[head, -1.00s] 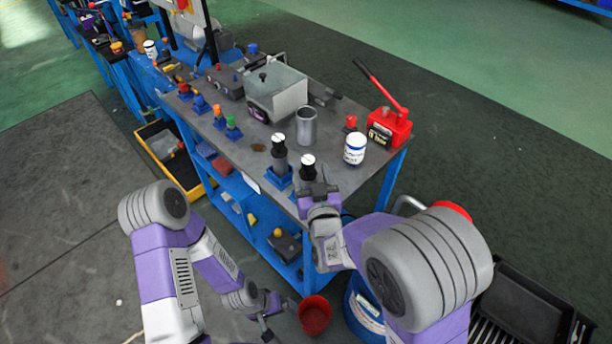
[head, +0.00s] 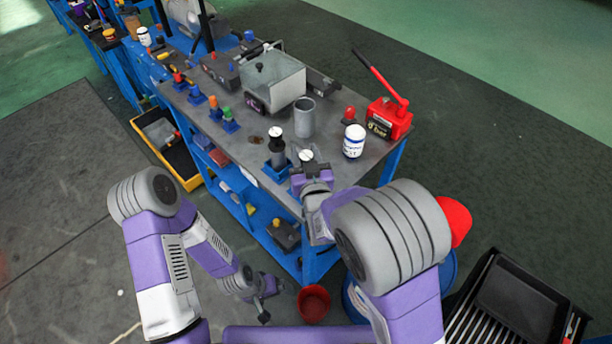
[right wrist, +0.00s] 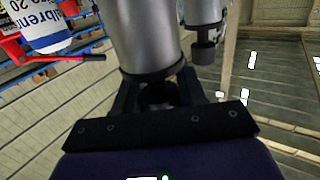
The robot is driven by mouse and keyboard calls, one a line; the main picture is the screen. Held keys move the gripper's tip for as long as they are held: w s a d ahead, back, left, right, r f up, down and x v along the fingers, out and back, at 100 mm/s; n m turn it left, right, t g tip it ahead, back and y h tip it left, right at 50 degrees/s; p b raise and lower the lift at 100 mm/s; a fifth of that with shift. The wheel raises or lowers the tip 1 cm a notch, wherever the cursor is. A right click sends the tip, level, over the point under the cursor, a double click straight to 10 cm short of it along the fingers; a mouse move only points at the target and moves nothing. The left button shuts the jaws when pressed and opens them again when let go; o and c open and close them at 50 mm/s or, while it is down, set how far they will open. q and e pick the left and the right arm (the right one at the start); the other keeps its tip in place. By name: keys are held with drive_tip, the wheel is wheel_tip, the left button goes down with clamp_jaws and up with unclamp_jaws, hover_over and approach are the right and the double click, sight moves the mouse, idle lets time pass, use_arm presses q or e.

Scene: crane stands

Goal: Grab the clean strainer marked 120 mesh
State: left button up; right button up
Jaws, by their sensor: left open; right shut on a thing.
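My right gripper (head: 310,178) is shut on a strainer with a white round top (head: 306,155), at the front edge of the grey bench top (head: 235,140). In the right wrist view its grey metal cylinder (right wrist: 145,35) rises from between the fingers. A second strainer (head: 277,148), dark and white-topped, stands upright in a blue holder just left of it. The mesh marks and cleanness cannot be read in these frames. My left gripper (head: 264,300) is open and empty, low beside the bench, above the floor.
A grey open cylinder (head: 304,118), a white bottle (head: 354,142) and a red lever pump (head: 390,118) stand behind the right gripper. A metal box (head: 274,80) is farther back. A red cup (head: 313,303) is below; a black-framed tray (head: 525,300) is at lower right.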

clamp_jaws()
